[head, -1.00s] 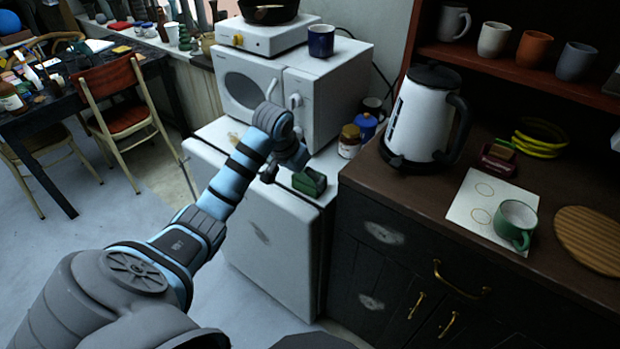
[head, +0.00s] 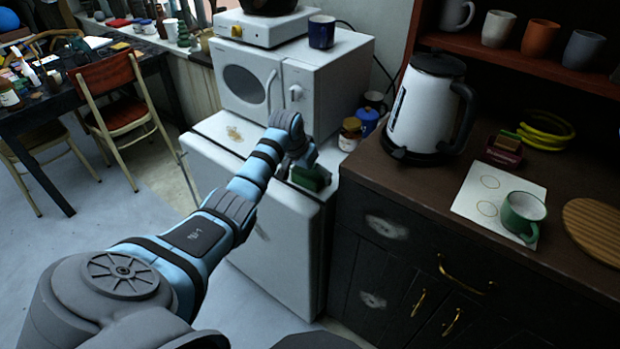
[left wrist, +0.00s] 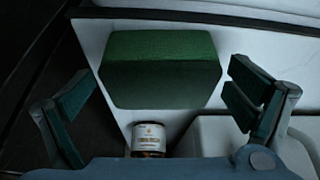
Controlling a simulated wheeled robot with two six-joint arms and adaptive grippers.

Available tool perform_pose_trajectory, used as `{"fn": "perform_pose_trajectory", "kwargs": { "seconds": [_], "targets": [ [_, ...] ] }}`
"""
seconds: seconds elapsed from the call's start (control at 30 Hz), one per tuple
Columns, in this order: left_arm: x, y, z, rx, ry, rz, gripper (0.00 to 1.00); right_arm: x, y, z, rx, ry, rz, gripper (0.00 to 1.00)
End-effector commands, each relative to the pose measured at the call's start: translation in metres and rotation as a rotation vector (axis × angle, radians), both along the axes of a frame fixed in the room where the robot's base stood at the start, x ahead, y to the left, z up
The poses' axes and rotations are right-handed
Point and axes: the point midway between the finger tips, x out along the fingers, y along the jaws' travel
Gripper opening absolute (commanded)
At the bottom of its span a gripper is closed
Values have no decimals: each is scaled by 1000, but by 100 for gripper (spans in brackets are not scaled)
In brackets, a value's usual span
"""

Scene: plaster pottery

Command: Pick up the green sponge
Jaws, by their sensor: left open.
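The green sponge (head: 311,179) lies on the front right corner of the white fridge top (head: 215,131). My left gripper (head: 302,161) is just above and behind it in the head view, partly covering it. In the left wrist view the sponge (left wrist: 160,66) sits between the two spread fingers of my left gripper (left wrist: 160,88), with a gap on both sides. The gripper is open and empty. My right gripper is not in view.
A small labelled jar (left wrist: 149,137) is close to the sponge in the wrist view; the brown jar (head: 350,133) and blue jar (head: 367,122) stand behind it. The white microwave (head: 290,75) is behind. The dark counter (head: 390,175) with the kettle (head: 428,108) is to the right.

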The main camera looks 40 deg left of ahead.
Motion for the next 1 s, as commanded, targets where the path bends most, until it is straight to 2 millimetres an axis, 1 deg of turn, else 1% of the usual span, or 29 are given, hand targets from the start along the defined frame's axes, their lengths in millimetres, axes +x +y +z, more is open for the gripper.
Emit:
{"fn": "perform_pose_trajectory", "kwargs": {
  "seconds": [0.07, 0.1, 0.3, 0.63, 0.77, 0.87, 0.97, 1.0],
  "targets": [
    [0, 0, 1, 0, 0, 0, 98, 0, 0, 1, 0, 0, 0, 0],
    [0, 0, 1, 0, -1, 0, 95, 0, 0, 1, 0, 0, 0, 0],
    [0, 0, 2, 0, -1, 0, 64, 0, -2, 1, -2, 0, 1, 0],
    [0, 0, 2, 0, -1, 0, 63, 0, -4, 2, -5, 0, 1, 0],
    [1, 0, 10, 0, -3, 0, 63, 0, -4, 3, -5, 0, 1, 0],
    [1, 0, 26, 1, -5, -1, 63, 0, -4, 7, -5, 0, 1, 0],
    [1, 1, 52, 2, -6, -1, 63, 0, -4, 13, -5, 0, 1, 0],
    [1, 1, 66, 2, -7, -1, 63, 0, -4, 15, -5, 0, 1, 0]
  ]
}}
